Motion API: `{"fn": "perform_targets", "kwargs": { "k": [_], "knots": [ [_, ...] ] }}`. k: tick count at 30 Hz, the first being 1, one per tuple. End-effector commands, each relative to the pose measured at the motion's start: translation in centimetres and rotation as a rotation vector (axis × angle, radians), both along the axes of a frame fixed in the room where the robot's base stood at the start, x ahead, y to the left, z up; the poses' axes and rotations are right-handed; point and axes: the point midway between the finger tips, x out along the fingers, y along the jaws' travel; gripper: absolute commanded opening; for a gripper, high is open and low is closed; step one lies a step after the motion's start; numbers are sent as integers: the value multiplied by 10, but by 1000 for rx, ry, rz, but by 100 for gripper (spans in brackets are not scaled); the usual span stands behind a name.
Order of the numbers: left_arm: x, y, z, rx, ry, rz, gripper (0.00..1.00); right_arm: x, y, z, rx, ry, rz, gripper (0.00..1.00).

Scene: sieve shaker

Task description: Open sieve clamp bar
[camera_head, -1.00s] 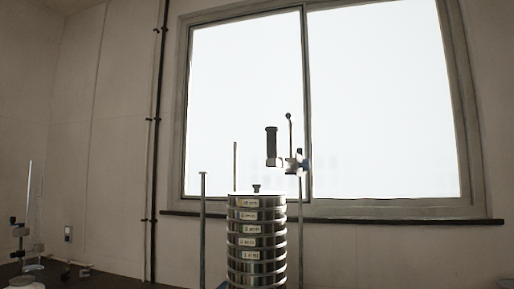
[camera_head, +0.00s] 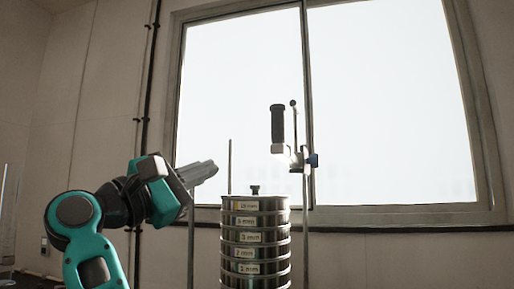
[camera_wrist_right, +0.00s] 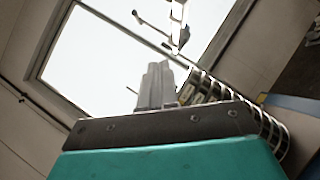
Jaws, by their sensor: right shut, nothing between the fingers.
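The sieve clamp (camera_head: 296,158) sits on the right-hand post, above the sieve stack. The clamp also shows at the top of the right wrist view (camera_wrist_right: 178,32). The sieve stack (camera_head: 255,240) stands below, with a small dark knob on its lid. My right gripper (camera_head: 212,167) is left of the clamp in the head view, apart from it. Its fingers (camera_wrist_right: 156,84) are shut and empty. My left gripper is not in view.
Thin upright posts (camera_head: 230,165) stand around the stack. A bright window (camera_head: 390,100) and a pale wall are behind. A clear cylinder (camera_head: 8,220) shows at the left edge.

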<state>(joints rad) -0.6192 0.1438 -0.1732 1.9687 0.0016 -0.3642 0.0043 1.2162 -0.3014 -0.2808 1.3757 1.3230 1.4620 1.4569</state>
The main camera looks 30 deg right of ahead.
Motion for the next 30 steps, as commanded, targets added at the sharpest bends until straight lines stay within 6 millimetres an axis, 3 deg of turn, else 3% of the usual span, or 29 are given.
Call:
{"fn": "perform_targets", "kwargs": {
  "k": [1,6,15,20,30],
  "knots": [
    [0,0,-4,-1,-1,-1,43,-11,7,17,86,-97,50,0],
    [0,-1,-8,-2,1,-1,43,-40,29,51,343,-332,188,0],
    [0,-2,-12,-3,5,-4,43,-66,48,71,527,-478,275,0],
    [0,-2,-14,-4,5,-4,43,-60,32,70,534,-481,275,0],
    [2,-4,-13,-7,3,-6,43,-34,-34,71,532,-480,274,0]
  ]
}}
